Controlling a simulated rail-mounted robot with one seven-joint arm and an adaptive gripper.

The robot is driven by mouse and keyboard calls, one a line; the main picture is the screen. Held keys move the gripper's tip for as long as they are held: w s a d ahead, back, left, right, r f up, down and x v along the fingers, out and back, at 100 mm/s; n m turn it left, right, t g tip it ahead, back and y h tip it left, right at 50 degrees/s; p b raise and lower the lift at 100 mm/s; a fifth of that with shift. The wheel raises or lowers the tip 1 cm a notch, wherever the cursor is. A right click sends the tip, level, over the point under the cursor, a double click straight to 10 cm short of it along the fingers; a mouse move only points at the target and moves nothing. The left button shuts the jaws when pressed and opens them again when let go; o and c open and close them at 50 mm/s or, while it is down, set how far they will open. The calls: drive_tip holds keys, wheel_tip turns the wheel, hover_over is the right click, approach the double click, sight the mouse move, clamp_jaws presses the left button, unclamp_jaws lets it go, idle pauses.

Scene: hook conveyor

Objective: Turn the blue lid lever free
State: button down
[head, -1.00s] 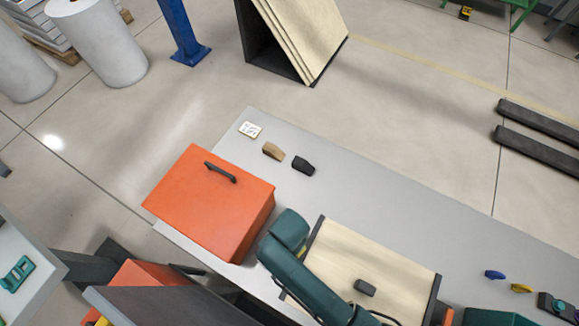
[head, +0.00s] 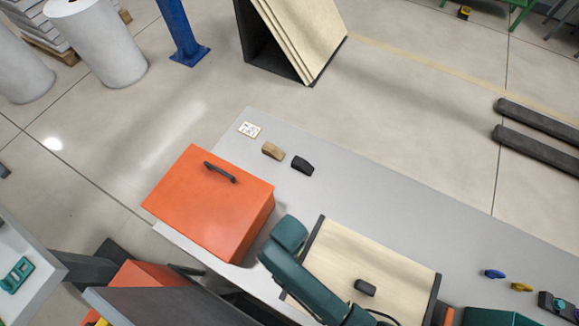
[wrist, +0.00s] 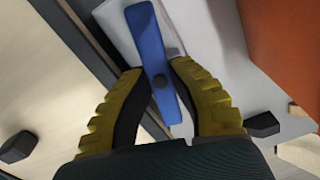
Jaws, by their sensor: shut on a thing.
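Behind the lever are a pale surface and a dark strip. In the head view my teal arm reaches down over the bench; the gripper and this lever are hidden there.
An orange box (head: 215,200) with a black handle stands left of my arm. A wooden board (head: 365,262) with a dark knob lies right of it. Brown and black blocks (head: 302,166) lie on the grey bench (head: 400,205). Small blue and yellow levers (head: 521,287) sit far right.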

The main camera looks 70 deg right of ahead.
drive_tip(key=shift+r+n+p, duration=0.1)
drive_tip(key=shift+n+p, duration=0.7)
drive_tip(key=shift+f+n, duration=0.2)
drive_tip(key=shift+n, duration=0.5)
drive_tip(key=c, duration=0.9)
unclamp_jaws()
